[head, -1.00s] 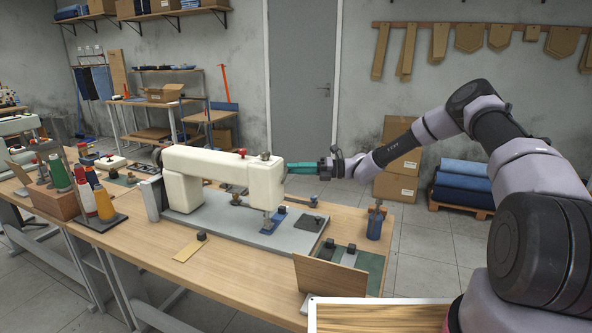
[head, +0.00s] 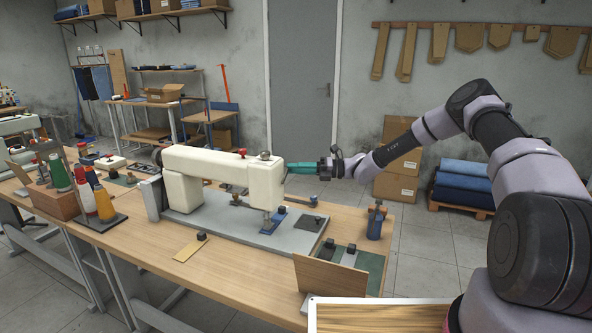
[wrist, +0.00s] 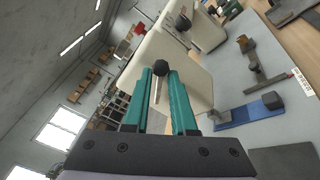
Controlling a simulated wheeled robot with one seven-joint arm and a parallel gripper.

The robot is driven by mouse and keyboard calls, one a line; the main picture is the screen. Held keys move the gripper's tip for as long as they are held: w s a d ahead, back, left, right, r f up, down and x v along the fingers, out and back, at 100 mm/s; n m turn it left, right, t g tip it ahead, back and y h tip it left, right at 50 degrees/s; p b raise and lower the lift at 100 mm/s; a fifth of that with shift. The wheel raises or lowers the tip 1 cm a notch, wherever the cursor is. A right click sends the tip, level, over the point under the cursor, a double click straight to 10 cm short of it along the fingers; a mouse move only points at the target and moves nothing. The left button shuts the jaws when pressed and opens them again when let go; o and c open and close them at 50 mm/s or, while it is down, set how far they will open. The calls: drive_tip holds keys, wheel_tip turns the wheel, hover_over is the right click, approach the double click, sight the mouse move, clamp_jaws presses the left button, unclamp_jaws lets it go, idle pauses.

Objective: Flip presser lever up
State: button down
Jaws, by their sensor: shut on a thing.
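The cream sewing machine (head: 205,168) stands on the workbench. The presser lever is a thin metal rod with a black ball knob (wrist: 173,58) at the sewing head's end, seen in the wrist view. My gripper (head: 289,168) has teal fingers and is at the right end of the machine head. In the wrist view my gripper (wrist: 169,76) is closed around the lever near its knob, with the rod between the fingers. In the head view the lever is mostly hidden by the fingers. The presser foot area shows below the head, over a blue piece (head: 273,222).
The grey bed plate (head: 215,229) lies under the machine. A blue bottle-like holder (head: 375,222) stands at the bench's right end. A wooden-fronted tray (head: 330,276) is at the front. Thread cones (head: 104,203) stand to the left. The air right of the machine head is clear apart from my arm.

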idle(0.3)
drive_tip(key=shift+s+r+n+h, duration=0.2)
drive_tip(key=shift+r+n+h, duration=0.15)
drive_tip(key=shift+n, duration=0.45)
drive_tip(key=c, duration=0.9)
unclamp_jaws()
drive_tip(key=shift+c, duration=0.2)
drive_tip(key=d, duration=1)
drive_tip(key=shift+w+d+r, duration=0.15)
drive_tip(key=shift+d+r, duration=0.2)
drive_tip(key=shift+d, duration=0.05)
